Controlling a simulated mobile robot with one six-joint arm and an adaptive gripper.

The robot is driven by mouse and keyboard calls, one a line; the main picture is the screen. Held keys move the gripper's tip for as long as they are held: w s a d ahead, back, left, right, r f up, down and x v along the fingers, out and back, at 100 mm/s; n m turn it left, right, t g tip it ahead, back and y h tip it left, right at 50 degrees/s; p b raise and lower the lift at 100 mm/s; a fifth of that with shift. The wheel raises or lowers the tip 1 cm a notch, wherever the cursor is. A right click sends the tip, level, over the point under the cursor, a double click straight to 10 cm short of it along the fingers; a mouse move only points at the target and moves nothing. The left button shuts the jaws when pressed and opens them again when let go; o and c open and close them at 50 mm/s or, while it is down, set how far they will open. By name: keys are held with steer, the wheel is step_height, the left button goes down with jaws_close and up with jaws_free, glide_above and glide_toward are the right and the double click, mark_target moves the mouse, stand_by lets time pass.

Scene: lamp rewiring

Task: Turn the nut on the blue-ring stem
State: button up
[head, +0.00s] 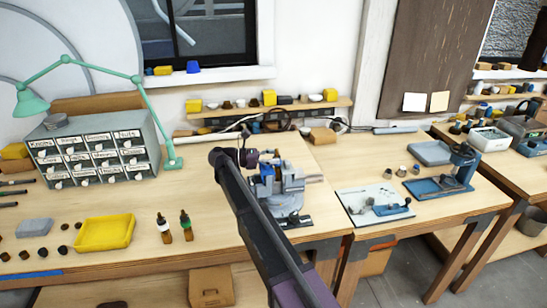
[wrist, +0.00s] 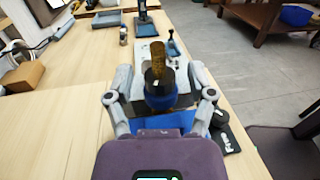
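In the wrist view the stem (wrist: 159,62) is a brass-coloured upright tube with a dark collar, perhaps the nut (wrist: 158,82), around its lower part. A blue ring (wrist: 161,98) sits just below the collar. My gripper (wrist: 161,76) is open, with one grey finger on each side of the stem and a visible gap on both sides. In the head view a blue-and-grey vise-like fixture (head: 283,183) stands on the bench beside my arm. My arm partly covers that area, and the stem and finger contact cannot be made out there.
A yellow tray (head: 103,232), two dropper bottles (head: 186,225) and a drawer cabinet (head: 92,150) stand to the left on the bench. A white board (head: 362,208) with a blue tool lies to the right. A cardboard block (wrist: 22,77) is at left in the wrist view.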

steer(key=shift+s+n+t, duration=0.15)
steer(key=shift+n+t, duration=0.25)
steer(key=shift+t, duration=0.2)
steer(key=shift+s+n+t+y, duration=0.15)
steer(key=shift+n+t+y, duration=0.35)
steer(key=shift+n+t, duration=0.5)
steer(key=shift+d+n+t+y, duration=0.1)
steer(key=shift+n+t+y, duration=0.65)
steer(key=shift+t, duration=0.6)
steer(key=shift+n+t+y, duration=0.55)
steer(key=shift+n+t, duration=0.3)
steer(key=shift+t, duration=0.5)
steer(key=v, duration=1.3)
steer(key=shift+s+a, duration=0.3)
steer(key=shift+d+t, duration=0.1)
steer(key=shift+t, duration=0.2)
